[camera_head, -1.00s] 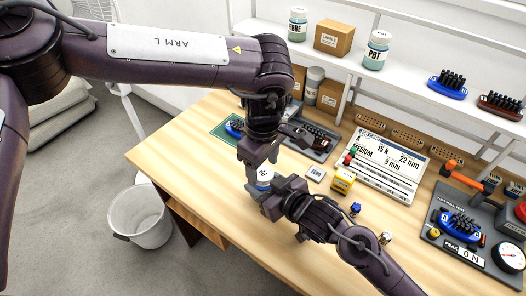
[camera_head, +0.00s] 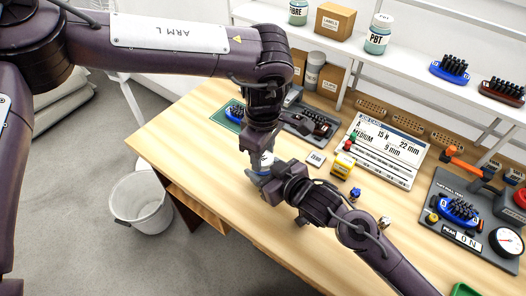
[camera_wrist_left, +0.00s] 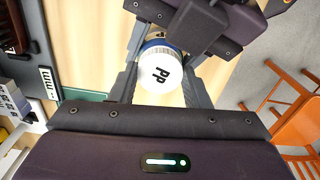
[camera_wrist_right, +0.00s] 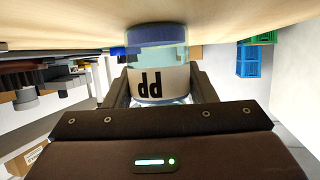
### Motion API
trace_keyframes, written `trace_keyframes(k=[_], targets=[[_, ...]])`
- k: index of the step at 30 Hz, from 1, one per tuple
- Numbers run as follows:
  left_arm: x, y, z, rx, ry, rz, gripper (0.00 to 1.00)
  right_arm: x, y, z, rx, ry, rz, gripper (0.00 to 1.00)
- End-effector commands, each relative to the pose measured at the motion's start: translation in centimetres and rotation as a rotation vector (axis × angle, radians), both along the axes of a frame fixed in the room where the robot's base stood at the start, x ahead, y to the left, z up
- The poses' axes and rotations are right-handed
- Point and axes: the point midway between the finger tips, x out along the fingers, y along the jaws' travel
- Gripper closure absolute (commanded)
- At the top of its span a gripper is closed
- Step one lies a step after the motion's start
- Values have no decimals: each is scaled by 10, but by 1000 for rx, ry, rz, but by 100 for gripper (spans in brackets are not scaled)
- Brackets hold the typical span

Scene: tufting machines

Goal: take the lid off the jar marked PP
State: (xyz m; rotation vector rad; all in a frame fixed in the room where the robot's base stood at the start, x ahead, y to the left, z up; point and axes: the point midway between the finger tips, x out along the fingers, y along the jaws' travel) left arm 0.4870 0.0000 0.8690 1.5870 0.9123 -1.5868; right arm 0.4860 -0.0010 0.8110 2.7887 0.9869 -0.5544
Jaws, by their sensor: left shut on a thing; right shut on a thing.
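The jar marked PP (camera_wrist_right: 158,84) stands at the table's front left part, upside down in the right wrist view, with a pale label and a blue base by the tabletop. Its white lid, marked PP (camera_wrist_left: 160,76), faces the left wrist camera. My left gripper (camera_head: 262,155) comes down from above and is shut on the lid, a finger on either side. My right gripper (camera_head: 264,178) comes from the right and is shut on the jar's body. In the head view the grippers hide most of the jar. I cannot tell whether the lid has turned or lifted.
A white ZERO block (camera_head: 316,159) and a yellow block (camera_head: 343,165) lie right of the grippers. A sign board (camera_head: 385,152) and a grey tool tray (camera_head: 470,215) are farther right. A shelf with the PBT jar (camera_head: 378,38) runs behind. A white bin (camera_head: 142,203) stands on the floor.

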Motion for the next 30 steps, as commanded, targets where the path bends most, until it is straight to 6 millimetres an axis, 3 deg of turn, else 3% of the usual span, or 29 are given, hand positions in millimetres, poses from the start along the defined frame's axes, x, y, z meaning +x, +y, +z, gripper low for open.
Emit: trace_keyframes(k=[6, 9, 18, 19, 21, 24, 30], targets=[[-1, -1, 0, -3, 3, 367, 85, 0, 0, 0, 0, -1, -1, 100], [-1, 0, 0, -1, 3, 461, 85, 0, 0, 0, 0, -1, -1, 100], [0, 0, 0, -2, 1, 486, 85, 0, 0, 0, 0, -1, -1, 100], [0, -1, 0, -2, 1, 486, 55, 0, 0, 0, 0, -1, -1, 100], [0, 0, 0, -2, 1, 486, 45, 0, 0, 0, 0, -1, -1, 100], [0, 0, 0, -2, 1, 485, 35, 0, 0, 0, 0, -1, -1, 100], [0, 0, 0, -1, 0, 485, 35, 0, 0, 0, 0, -1, -1, 100]])
